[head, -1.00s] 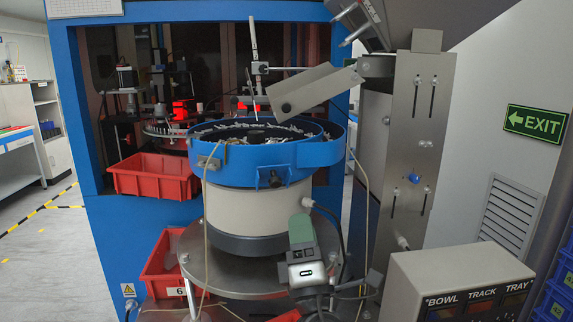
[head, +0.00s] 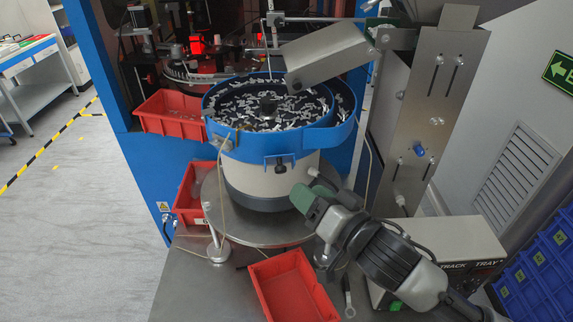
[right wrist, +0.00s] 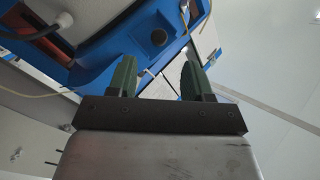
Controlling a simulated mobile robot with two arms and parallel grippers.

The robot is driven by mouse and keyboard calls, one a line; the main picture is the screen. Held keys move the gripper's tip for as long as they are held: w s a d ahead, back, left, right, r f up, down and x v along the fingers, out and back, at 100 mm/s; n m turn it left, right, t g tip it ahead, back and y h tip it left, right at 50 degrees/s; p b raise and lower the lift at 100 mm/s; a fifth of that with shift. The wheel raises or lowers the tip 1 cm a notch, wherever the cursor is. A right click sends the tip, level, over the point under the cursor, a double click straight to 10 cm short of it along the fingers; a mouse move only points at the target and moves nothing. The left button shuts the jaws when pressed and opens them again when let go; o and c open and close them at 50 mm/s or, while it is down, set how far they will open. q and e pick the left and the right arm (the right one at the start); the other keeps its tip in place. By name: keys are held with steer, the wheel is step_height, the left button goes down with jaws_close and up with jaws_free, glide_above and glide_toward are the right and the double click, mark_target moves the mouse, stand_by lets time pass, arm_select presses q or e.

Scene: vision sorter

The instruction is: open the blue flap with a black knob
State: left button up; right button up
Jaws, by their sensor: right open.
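The blue flap (head: 269,162) with its black knob (head: 281,169) is on the front of the blue bowl rim (head: 235,146). It looks shut, flat against the rim. In the right wrist view the black knob (right wrist: 158,37) shows above the fingers, with blue flap surface (right wrist: 134,42) around it. My right gripper (head: 311,196) has green fingers and is in front of the bowl, below and right of the knob, apart from it. In the right wrist view its two fingers (right wrist: 154,85) stand apart with nothing between them. My left gripper is not in view.
The bowl is full of small pale parts (head: 250,108). A metal chute (head: 330,55) hangs over it. Red bins stand at the left (head: 172,115) and front (head: 292,288). A control box (head: 455,245) is at the right. The steel table (head: 205,285) has bare room at front left.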

mark_target(283, 173)
arm_select(q)
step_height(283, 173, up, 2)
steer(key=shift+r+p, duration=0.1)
steer(key=shift+p, duration=0.75)
arm_select(e)
steer(key=x, duration=0.7)
steer(key=shift+w+a, duration=0.15)
steer(key=shift+w, duration=0.1)
